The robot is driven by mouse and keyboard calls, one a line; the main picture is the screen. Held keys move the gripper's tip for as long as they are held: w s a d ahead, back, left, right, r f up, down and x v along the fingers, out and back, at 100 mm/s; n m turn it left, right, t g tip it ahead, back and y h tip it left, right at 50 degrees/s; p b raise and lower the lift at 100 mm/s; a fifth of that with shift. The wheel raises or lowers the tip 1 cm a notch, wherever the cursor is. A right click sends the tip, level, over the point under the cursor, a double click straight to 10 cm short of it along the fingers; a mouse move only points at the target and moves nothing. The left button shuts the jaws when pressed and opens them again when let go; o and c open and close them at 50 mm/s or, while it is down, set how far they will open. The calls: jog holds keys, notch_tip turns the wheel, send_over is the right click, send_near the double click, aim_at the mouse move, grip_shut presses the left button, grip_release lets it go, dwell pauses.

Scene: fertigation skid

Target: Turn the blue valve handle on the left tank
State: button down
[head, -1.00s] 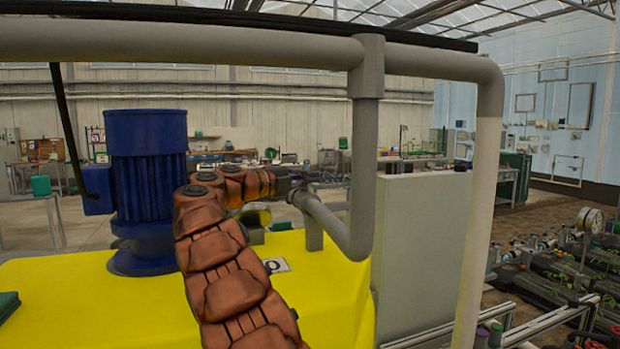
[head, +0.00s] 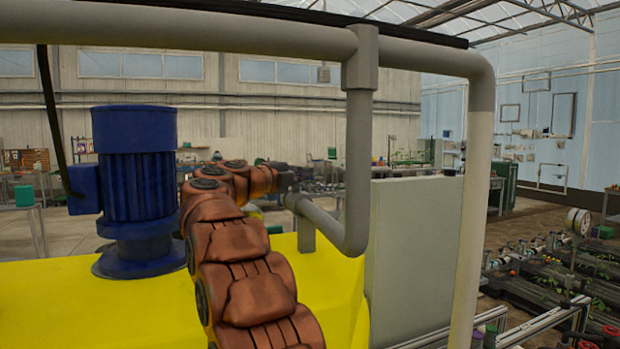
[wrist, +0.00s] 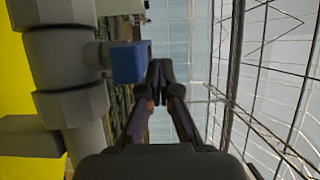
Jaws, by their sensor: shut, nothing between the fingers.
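The blue valve handle (wrist: 128,62) sits on a stub at the right side of a thick grey pipe (wrist: 62,62) in the wrist view. My gripper (wrist: 160,70) is shut and empty, with its dark fingertips just right of the handle. I cannot tell whether they touch it. In the head view, my gripper (head: 286,180) is at the end of my copper-coloured arm, close to the grey pipe's open-looking end, and is small there. I cannot make out the blue handle in the head view. The yellow tank (head: 330,290) lies below the pipe.
A blue motor (head: 140,190) stands on the tank, left of my arm. An overhead grey pipe (head: 190,32) crosses the top, and a vertical pipe (head: 358,150) drops from it right of my gripper. A pale grey panel (head: 412,255) stands farther right.

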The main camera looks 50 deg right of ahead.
jog(key=shift+w+d+f+n+t+b, duration=0.1)
jog(key=shift+w+f+n+t+b, duration=0.2)
jog(key=shift+f+n+t+b, duration=0.6)
jog(key=shift+w+d+r+n+t+y, duration=0.1)
jog(key=shift+n+t+y, duration=0.2)
jog(key=shift+t, duration=0.5)
jog(key=shift+w+d+r+n+t+y, duration=0.1)
jog(key=shift+n+t, duration=0.3)
jog(key=shift+t, duration=0.4)
jog(key=shift+s, duration=0.15)
